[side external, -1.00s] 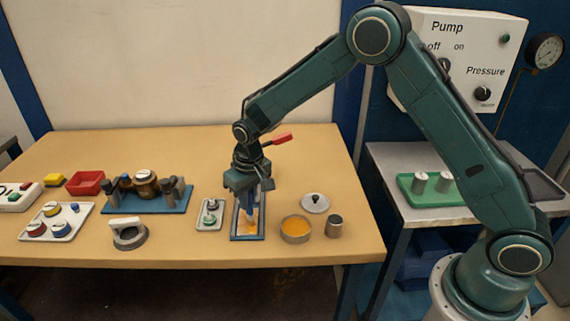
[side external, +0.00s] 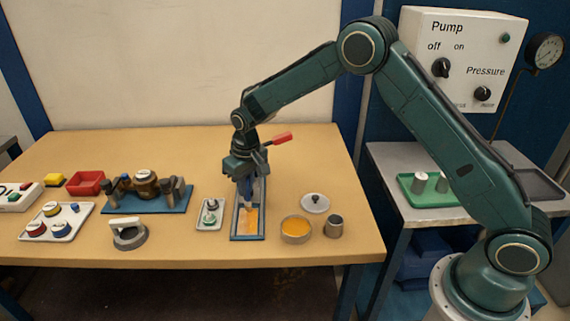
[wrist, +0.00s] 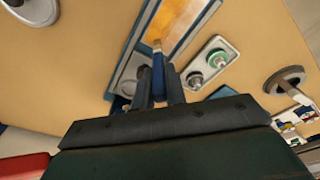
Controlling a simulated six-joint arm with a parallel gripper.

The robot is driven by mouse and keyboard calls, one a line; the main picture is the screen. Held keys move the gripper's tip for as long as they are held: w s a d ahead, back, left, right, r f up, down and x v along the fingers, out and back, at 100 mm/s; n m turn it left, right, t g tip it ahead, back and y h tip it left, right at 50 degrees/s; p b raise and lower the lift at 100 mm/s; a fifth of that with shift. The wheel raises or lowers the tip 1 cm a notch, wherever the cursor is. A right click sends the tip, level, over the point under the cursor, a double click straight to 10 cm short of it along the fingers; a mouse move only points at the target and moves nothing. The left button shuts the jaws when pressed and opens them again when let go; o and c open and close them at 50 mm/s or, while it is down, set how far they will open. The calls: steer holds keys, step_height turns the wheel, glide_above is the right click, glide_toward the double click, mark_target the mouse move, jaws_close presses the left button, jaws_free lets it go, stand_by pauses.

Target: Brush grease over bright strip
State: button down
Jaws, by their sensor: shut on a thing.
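My gripper (side external: 243,180) is shut on a brush (side external: 246,197), holding it upright over a shallow blue-edged tray (side external: 234,233). The brush's blue handle (wrist: 158,52) shows between the fingers in the wrist view. A bright strip (side external: 236,215) lies in the tray, with orange grease (side external: 248,222) over its near part. The grease also shows in the wrist view (wrist: 178,18). The bristles point at the strip, at the far edge of the orange area; I cannot tell if they touch it. An open pot (side external: 296,236) of orange grease stands right of the tray.
A lid (side external: 315,203) and a grey cup (side external: 333,226) stand near the pot. A blue rack (side external: 145,204), a ring with a handle (side external: 129,236) and a red bin (side external: 85,183) are further left.

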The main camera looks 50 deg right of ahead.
steer(key=shift+s+a, duration=3.2)
steer(key=shift+s, duration=0.05)
steer(key=shift+w+a, duration=0.25)
steer(key=shift+w, duration=0.25)
steer(key=shift+w+d, duration=3.25)
steer(key=shift+d, duration=0.05)
step_height(320, 180, up, 8)
steer(key=shift+w+d, duration=0.2)
